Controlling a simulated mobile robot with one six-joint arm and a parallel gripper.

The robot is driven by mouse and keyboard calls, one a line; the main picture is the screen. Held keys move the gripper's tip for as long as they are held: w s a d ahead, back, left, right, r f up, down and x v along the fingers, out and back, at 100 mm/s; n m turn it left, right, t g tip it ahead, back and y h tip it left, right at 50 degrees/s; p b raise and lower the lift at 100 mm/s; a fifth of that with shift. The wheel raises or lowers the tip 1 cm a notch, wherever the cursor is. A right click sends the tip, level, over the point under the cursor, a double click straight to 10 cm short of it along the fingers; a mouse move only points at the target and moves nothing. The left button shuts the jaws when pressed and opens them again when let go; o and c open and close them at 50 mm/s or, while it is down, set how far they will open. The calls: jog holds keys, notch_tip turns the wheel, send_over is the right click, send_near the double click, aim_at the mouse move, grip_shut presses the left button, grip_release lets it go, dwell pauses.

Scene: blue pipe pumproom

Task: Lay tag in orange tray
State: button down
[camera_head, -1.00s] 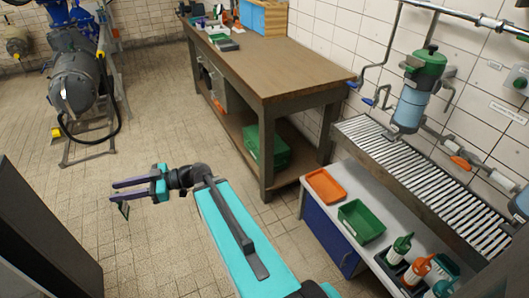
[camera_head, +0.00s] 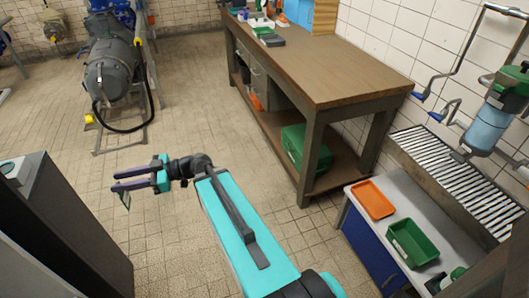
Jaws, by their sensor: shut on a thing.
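My gripper (camera_head: 118,182) is at the left of the head view, above the tiled floor. The orange tray (camera_head: 373,199) lies flat on a grey-topped blue cabinet (camera_head: 368,247) at the right, and looks empty. My gripper is far to the left of the tray.
A green tray (camera_head: 413,243) sits beside the orange one. A wooden workbench (camera_head: 330,62) stands behind, with a green box (camera_head: 305,149) on its lower shelf. A dark cabinet (camera_head: 70,235) is at near left. Open floor lies between.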

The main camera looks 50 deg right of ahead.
jog(key=shift+w, duration=0.4)
jog(key=shift+f, duration=0.15)
